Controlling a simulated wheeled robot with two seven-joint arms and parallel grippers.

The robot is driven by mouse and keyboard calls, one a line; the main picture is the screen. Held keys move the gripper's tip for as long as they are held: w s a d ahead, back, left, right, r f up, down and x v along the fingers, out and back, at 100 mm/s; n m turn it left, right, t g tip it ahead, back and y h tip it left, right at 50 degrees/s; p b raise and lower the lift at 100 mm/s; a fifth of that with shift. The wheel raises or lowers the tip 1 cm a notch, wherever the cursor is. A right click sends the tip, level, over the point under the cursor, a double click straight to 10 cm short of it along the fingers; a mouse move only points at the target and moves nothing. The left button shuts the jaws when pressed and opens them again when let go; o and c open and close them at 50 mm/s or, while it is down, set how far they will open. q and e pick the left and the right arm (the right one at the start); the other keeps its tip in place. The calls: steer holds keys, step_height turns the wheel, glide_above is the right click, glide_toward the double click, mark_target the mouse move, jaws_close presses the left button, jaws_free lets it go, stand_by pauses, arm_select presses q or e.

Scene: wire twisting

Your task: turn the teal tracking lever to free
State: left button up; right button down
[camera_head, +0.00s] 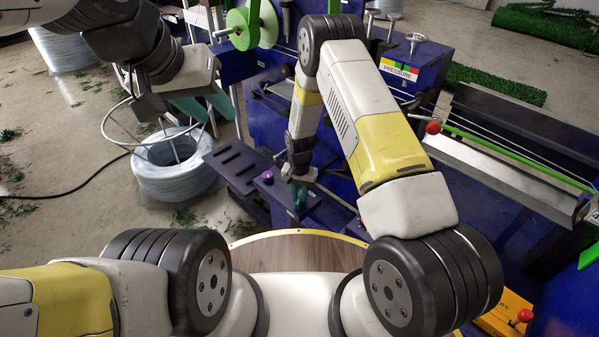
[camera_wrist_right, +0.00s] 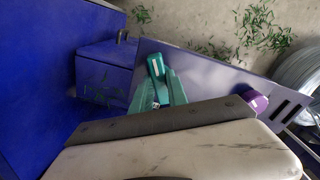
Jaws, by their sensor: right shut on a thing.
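The teal tracking lever (camera_wrist_right: 156,67) shows in the right wrist view as a teal handle with a pale mark on its end, beside the dark slotted plate. My right gripper (camera_wrist_right: 162,96), with green fingers, is shut on it; the fingers cover its lower part. In the head view my right gripper (camera_head: 298,194) points down at the machine front, just right of a purple knob (camera_head: 267,178), and the lever is hard to tell from the fingers. My left gripper (camera_head: 207,108) is open and empty at the upper left, above the wire coil.
The slotted plate (camera_head: 232,163) and purple knob (camera_wrist_right: 255,101) lie close to my right gripper. A wire coil (camera_head: 174,178) stands on the floor at left. A red-knobbed lever (camera_head: 433,127) and a metal trough (camera_head: 490,165) are at right.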

mark_target(300, 197)
steer(key=n, duration=1.1)
steer(key=shift+n, duration=0.4)
steer(key=shift+w, duration=0.1)
steer(key=c, duration=1.3)
jaws_free()
step_height(300, 197, up, 8)
steer(key=shift+f, duration=0.1)
